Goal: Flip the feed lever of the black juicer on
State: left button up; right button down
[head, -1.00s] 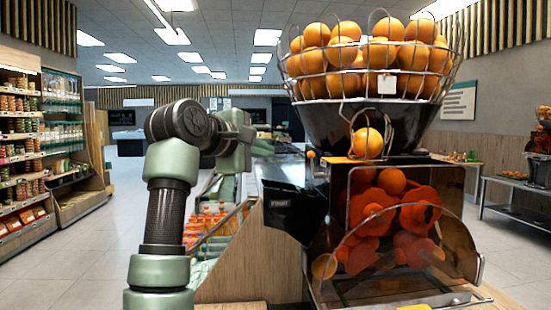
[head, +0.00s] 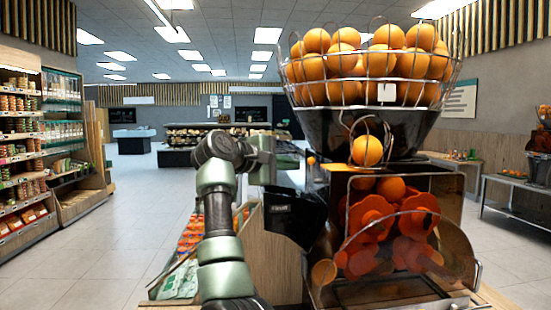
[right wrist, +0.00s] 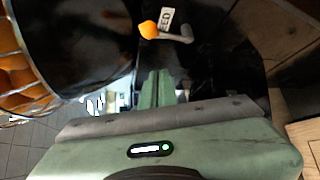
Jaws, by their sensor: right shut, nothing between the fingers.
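The black juicer (head: 370,118) stands right of centre in the head view, with a basket of oranges on top. In the right wrist view its feed lever (right wrist: 176,36) has a grey arm and an orange knob (right wrist: 149,29) at its left end, beside a white label (right wrist: 167,18). My right gripper (right wrist: 156,80) is shut and empty, its green fingers pointing toward the juicer's black side. In that picture the fingertips are below the lever, apart from it. My left gripper is not in view.
A black chute (head: 292,215) juts from the juicer's left side in the head view. The wire basket (right wrist: 22,75) and black bowl (right wrist: 80,45) are close at left in the right wrist view. Shelves (head: 20,150) stand far left; the floor between is clear.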

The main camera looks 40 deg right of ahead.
aim_at(312, 170)
jog(key=s, duration=0.1)
jog(key=s+r, duration=0.1)
jog(key=s, duration=0.2)
jog(key=shift+a+r, duration=0.15)
jog(key=shift+a, duration=0.2)
jog(key=shift+w, duration=0.1)
jog(key=b, duration=0.1)
jog(key=s+m+b, duration=0.1)
jog(key=b, duration=0.1)
jog(key=shift+a+f+h, duration=0.2)
jog(key=shift+h, duration=0.1)
jog(key=shift+s+b, duration=0.1)
jog(key=shift+b, duration=0.2)
